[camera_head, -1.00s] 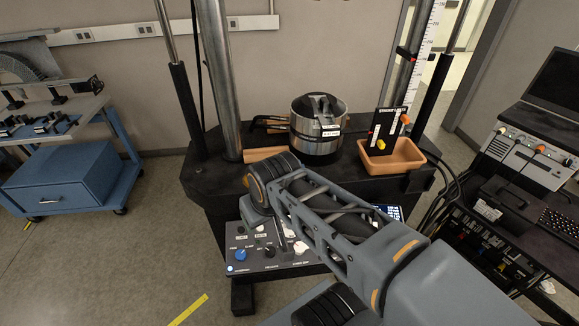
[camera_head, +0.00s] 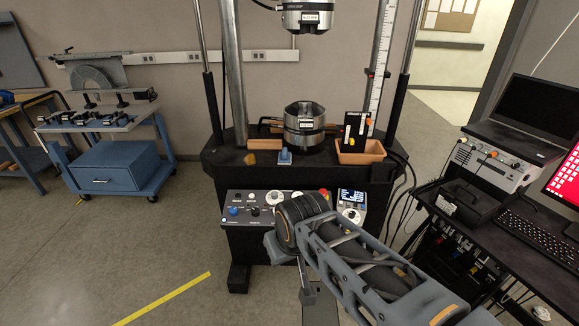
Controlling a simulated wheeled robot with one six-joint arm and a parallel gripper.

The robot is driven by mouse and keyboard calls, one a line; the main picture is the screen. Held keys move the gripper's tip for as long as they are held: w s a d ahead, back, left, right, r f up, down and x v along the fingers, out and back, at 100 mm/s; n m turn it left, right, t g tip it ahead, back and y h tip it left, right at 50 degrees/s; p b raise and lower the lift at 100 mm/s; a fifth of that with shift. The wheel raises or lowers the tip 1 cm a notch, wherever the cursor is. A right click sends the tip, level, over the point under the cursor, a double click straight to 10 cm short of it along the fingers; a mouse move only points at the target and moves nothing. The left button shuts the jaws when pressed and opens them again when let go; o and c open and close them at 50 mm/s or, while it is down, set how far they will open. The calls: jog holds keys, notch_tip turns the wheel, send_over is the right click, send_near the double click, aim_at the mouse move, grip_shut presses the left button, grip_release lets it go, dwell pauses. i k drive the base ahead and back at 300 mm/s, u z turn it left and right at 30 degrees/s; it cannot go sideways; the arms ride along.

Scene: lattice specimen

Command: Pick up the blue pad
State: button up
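A small blue block (camera_head: 285,156), which looks like the blue pad, sits on the front edge of the test machine's black table (camera_head: 225,159), just in front of the steel cylinder. My arm reaches in from the lower right, and its wrist is in front of and below the table. My gripper (camera_head: 305,275) seems to be the narrow grey part under the wrist. Its fingers are not clear, so I cannot tell if they are open or shut. It is well apart from the blue block.
A steel cylinder (camera_head: 305,125) stands behind the blue block. A yellow-tan piece (camera_head: 250,158) lies to its left, and an orange tray (camera_head: 360,153) is to the right. A control panel (camera_head: 255,208) is below the table. A blue cart (camera_head: 115,165) stands left; open floor lies front left.

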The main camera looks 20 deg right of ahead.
aim_at(284, 157)
jog(key=u, duration=0.7)
jog(key=i, duration=1.25)
jog(key=z, duration=0.8)
jog(key=i, duration=0.4)
jog(key=z, duration=0.5)
